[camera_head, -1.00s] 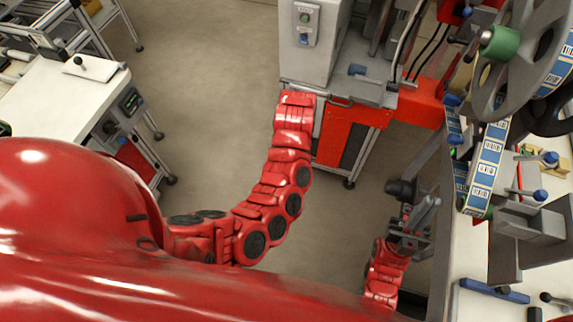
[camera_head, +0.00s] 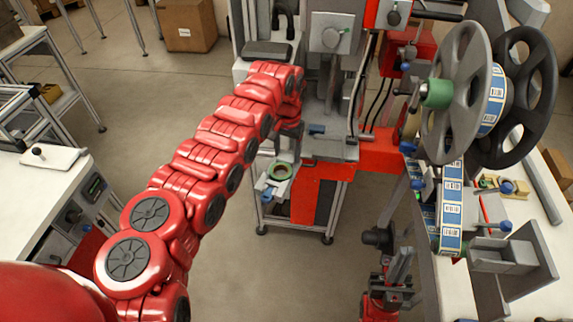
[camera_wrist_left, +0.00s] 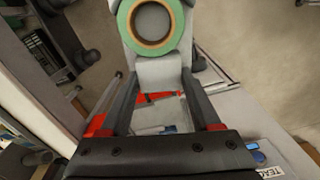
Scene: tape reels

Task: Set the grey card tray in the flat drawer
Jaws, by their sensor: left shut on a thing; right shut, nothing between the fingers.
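My left arm reaches forward to the machine; its gripper, partly hidden behind the wrist in the head view (camera_head: 285,150), shows in the left wrist view (camera_wrist_left: 155,80). It is shut on a grey tray-like piece (camera_wrist_left: 160,74), which I take for the grey card tray. My right gripper (camera_head: 399,258) is shut and empty, low beside the right bench. I cannot make out the flat drawer.
Large grey reels (camera_head: 455,85) with blue label tape (camera_head: 450,215) stand at the right. A white bench (camera_head: 25,190) is at the left. Open floor lies between.

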